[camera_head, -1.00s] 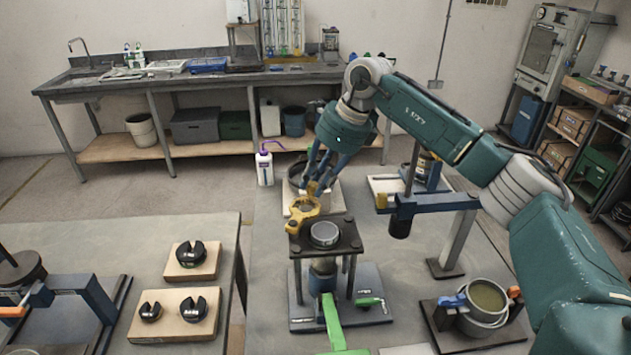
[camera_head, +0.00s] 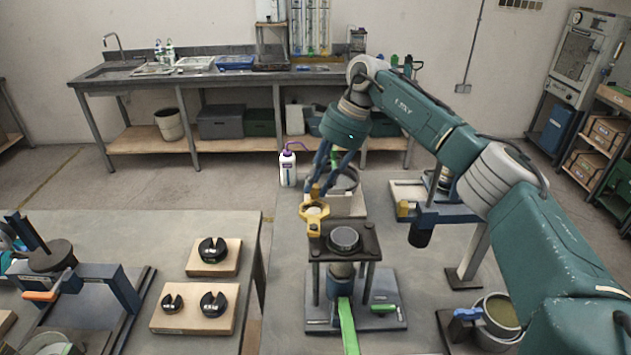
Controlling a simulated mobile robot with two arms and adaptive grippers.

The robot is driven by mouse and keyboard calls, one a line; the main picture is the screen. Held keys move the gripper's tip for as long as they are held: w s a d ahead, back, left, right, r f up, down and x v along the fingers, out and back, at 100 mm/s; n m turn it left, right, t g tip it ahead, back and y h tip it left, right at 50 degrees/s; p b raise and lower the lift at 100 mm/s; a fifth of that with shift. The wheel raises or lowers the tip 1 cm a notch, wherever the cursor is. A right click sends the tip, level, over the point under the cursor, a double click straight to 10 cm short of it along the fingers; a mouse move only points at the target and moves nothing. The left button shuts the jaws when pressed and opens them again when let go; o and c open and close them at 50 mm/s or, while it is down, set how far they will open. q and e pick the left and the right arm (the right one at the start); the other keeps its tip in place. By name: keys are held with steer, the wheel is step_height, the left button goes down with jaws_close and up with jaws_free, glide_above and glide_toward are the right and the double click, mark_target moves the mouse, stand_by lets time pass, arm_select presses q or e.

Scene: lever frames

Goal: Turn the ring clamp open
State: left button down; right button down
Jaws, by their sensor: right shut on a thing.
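The yellow ring clamp (camera_head: 314,211) sticks out from the back left corner of a dark stand, in the head view. Its yellow pivot block (camera_head: 314,229) is at the stand's top plate. A round grey cup (camera_head: 344,238) sits on the plate, apart from the ring. My right gripper (camera_head: 317,190) reaches down from above with its blue fingers shut on the far end of the ring clamp. The fingers partly hide the grip. My left gripper is not in view.
A green lever (camera_head: 348,325) points forward from the stand's base. A large grey pot (camera_head: 340,180) stands close behind the clamp. A blue-armed frame (camera_head: 445,214) stands to the right, and a white bottle (camera_head: 287,167) behind left. Weights lie on wooden boards (camera_head: 195,323) on the left table.

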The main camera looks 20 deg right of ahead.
steer(key=shift+w+r, duration=0.35)
steer(key=shift+r, duration=0.05)
steer(key=c, duration=1.6)
jaws_free()
steer(key=shift+a, duration=0.1)
steer(key=shift+f, duration=0.15)
steer(key=shift+f, duration=0.15)
steer(key=v, duration=1.2)
steer(key=shift+s, duration=0.15)
steer(key=shift+f, duration=0.15)
